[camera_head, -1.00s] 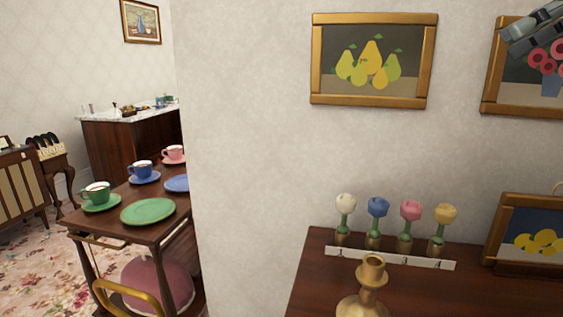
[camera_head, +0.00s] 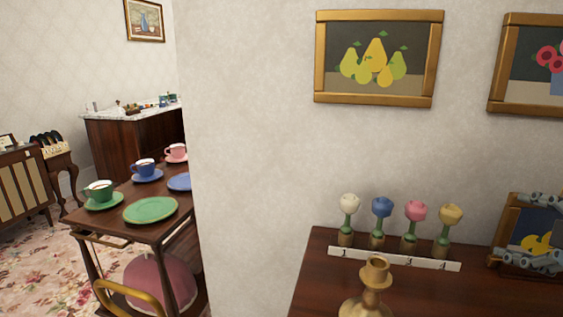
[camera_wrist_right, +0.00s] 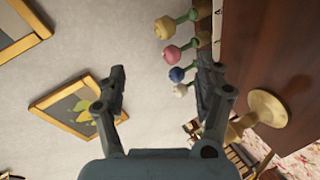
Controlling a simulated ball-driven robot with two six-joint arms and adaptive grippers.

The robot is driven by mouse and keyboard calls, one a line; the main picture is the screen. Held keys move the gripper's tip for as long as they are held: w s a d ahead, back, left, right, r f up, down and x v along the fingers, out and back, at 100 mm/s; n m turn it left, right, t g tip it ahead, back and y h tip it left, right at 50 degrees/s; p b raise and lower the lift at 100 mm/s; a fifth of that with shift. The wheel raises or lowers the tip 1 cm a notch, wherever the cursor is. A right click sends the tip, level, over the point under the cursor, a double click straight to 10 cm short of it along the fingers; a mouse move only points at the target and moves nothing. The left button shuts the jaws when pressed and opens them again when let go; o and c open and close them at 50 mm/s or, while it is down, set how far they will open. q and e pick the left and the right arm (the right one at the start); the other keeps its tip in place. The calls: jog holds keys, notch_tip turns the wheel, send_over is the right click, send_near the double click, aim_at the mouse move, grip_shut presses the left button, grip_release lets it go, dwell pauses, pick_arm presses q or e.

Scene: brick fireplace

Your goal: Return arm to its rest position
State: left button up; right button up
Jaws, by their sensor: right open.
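My right gripper (camera_head: 512,227) shows at the right edge of the head view, in front of the small framed lemon picture (camera_head: 515,220) on the dark wooden cabinet top. Its two grey fingers are spread, one above the other, and partly cover the picture. In the right wrist view the gripper (camera_wrist_right: 163,78) is open with nothing between its fingers. My left gripper is not in view.
Several flower ornaments (camera_head: 381,208) stand behind a white strip (camera_head: 392,258) on the cabinet top (camera_head: 330,285). A brass candlestick (camera_head: 374,280) stands in front. A framed pear painting (camera_head: 376,62) hangs on the wall. A cart with cups (camera_head: 144,168) is left.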

jog(key=s+a+f+m+g, duration=0.5)
jog(key=s+a+f+m, duration=0.15)
jog(key=s, duration=0.45)
jog(key=s+a+f+m+g, duration=0.5)
jog(key=s+f+m, duration=0.15)
jog(key=s, duration=0.35)
notch_tip(320, 180, down, 25)
jog(key=s+d+g, duration=0.1)
jog(key=d, duration=0.2)
jog(key=s+d+f+g, duration=0.1)
jog(key=s+f, duration=1.6)
jog(key=s, duration=0.2)
jog(key=shift+f+y, duration=0.3)
jog(key=shift+y, duration=0.1)
jog(key=shift+s+d+g, duration=0.1)
jog(key=shift+g, duration=0.2)
